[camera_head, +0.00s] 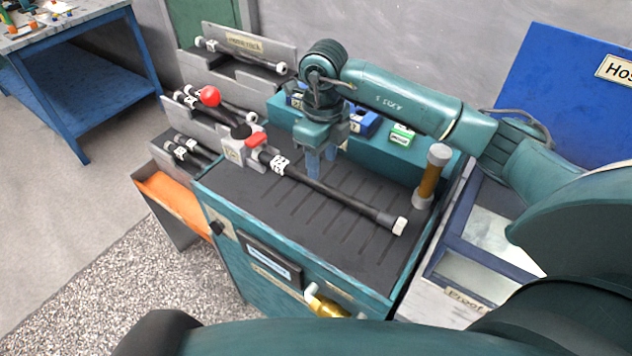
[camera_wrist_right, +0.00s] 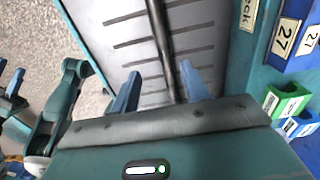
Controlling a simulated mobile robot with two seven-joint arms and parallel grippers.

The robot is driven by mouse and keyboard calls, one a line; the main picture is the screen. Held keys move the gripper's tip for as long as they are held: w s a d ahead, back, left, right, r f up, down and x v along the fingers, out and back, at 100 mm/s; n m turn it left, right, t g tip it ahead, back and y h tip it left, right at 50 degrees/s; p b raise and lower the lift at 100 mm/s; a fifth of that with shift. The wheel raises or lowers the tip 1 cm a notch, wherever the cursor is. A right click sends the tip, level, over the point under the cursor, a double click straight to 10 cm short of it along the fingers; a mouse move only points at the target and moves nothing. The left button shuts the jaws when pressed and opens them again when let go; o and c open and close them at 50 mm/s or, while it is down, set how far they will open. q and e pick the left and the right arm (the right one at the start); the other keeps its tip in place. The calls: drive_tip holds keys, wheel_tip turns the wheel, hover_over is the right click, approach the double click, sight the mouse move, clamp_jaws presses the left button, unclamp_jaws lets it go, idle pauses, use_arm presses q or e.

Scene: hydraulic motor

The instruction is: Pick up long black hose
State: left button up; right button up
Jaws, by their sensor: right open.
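A long black hose (camera_head: 335,195) lies across the dark ribbed bench top in the head view. Its left end sits at a grey clamp block with a red handle (camera_head: 256,139), and its right end has a pale fitting (camera_head: 399,226). My right gripper (camera_head: 321,165) points down just behind the hose, its blue fingers apart and empty. In the right wrist view the hose (camera_wrist_right: 160,45) runs up between the open fingers (camera_wrist_right: 156,90), seemingly beyond the tips; contact cannot be told. My left gripper does not show in the head view.
A rack with several shorter hoses (camera_head: 232,54) stands at the back left. A brown post with grey cap (camera_head: 429,180) stands at the bench's right. Blue and green boxes (camera_head: 401,134) sit behind. An orange tray (camera_head: 172,203) is at the left.

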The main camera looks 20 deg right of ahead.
sight(322, 183)
drive_tip(key=f, duration=0.7)
drive_tip(key=shift+w+d+f+p, duration=0.2)
drive_tip(key=shift+w+f+p, duration=0.15)
drive_tip(key=shift+p, duration=0.05)
clamp_jaws()
